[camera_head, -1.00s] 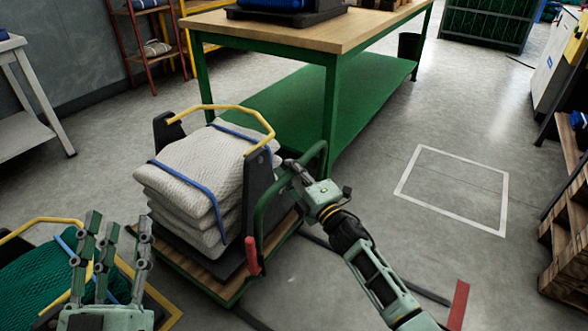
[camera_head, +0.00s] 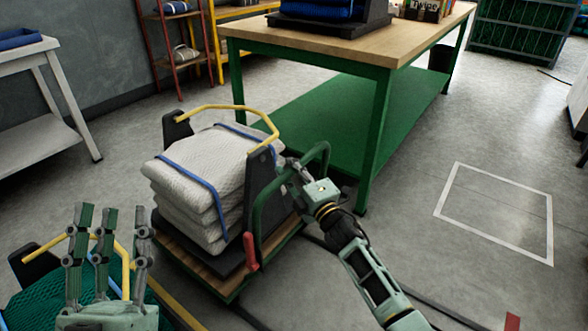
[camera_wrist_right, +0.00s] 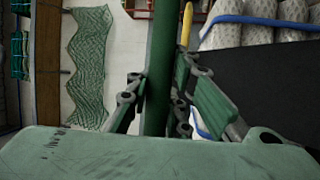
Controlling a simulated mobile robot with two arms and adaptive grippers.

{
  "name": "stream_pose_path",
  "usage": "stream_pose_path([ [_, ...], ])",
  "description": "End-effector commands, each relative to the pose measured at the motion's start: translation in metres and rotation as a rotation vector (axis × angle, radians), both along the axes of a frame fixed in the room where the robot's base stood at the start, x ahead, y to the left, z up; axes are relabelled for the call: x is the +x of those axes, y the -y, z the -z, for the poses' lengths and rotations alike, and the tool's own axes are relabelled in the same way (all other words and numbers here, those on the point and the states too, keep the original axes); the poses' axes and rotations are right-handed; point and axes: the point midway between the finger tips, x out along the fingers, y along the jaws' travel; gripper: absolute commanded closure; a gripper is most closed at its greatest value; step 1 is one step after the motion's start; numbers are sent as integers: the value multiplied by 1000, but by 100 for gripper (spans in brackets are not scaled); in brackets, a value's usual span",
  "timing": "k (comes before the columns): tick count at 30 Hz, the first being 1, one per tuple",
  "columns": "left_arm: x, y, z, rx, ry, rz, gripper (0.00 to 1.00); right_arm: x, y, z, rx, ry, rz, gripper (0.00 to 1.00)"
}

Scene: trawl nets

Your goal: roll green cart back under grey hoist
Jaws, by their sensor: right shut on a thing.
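The green cart (camera_head: 205,281) stands on the floor at the left centre of the head view, with a wooden deck, a green handle bar (camera_head: 258,215) and a red lever (camera_head: 250,252). It bears a stack of folded white nets (camera_head: 205,175) with blue straps in a dark cradle with a yellow hoop. My right gripper (camera_head: 294,174) is shut on the green handle bar, which also runs between its fingers in the right wrist view (camera_wrist_right: 160,70). My left gripper (camera_head: 108,235) is open and empty, fingers up, in the lower left. I cannot make out a grey hoist.
A green workbench (camera_head: 375,60) stands close behind the cart. A white-outlined floor square (camera_head: 497,235) lies empty at the right. A dark green net (camera_head: 32,295) in a second yellow-hooped cradle is at the lower left. A grey table (camera_head: 35,135) stands at the far left.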

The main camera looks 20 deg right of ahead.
Motion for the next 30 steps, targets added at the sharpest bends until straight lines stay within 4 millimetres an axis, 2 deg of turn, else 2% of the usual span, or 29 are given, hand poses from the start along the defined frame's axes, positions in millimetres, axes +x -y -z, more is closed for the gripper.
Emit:
stream_pose_path([
  [1, 0, 0, 0, -1, 2, 0, 60, -2, -7, 7, -5, -9, -10, 100],
  [11, 0, 0, 0, -1, 3, 0, 60, -2, -7, 8, -6, -10, -10, 100],
  [12, 0, 0, 0, -1, 3, 0, 60, -2, -7, 8, -5, -10, -10, 80],
  [18, 0, 0, 0, -1, 2, 0, 60, -1, -5, 6, -3, -8, -6, 63],
  [26, 0, 0, 0, -1, 1, 1, 60, -1, -3, 3, -2, -4, -3, 63],
  [30, 0, 1, 0, -2, 2, 1, 60, -7, 0, 5, -2, -6, -2, 63],
])
